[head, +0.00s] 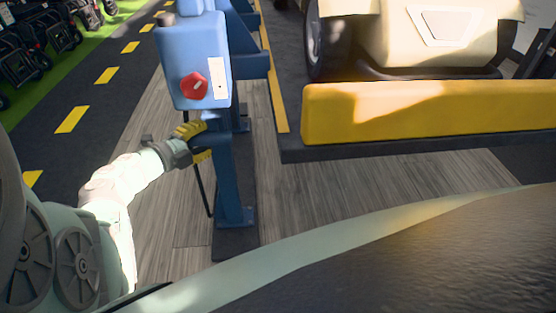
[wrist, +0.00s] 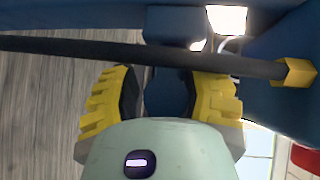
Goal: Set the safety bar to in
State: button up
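A blue post (head: 232,180) carries a box (head: 193,60) with a red knob (head: 194,85). A thin dark rod (head: 202,187) slants down beside the post. In the wrist view, a dark rod (wrist: 130,52), likely the same, crosses the picture and ends in a yellow hexagonal fitting (wrist: 294,72) at a blue part. I cannot tell for certain whether this rod or the thick yellow bar (head: 430,117) is the safety bar. My gripper (wrist: 167,75) is open, with its yellow fingers apart at the rod. It is beside the post in the head view (head: 205,140). Contact is unclear.
The yellow bar lies along the near edge of a dark platform (head: 400,150), in front of a cream vehicle (head: 440,40). Wood floor (head: 300,200) is clear around the post. A dark lane with yellow dashes (head: 72,120) runs at left, with parked scooters (head: 45,35) beyond.

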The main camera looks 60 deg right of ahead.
jog(key=o, duration=0.3)
jog(key=shift+w+d+r, duration=0.1)
jog(key=shift+d+r, duration=0.05)
jog(key=shift+r, duration=0.05)
jog(key=shift+o, duration=0.2)
jog(key=w+a+r, duration=0.1)
jog(key=a, duration=1.1)
jog(key=shift+r, duration=0.35)
jog(key=shift+r, duration=0.1)
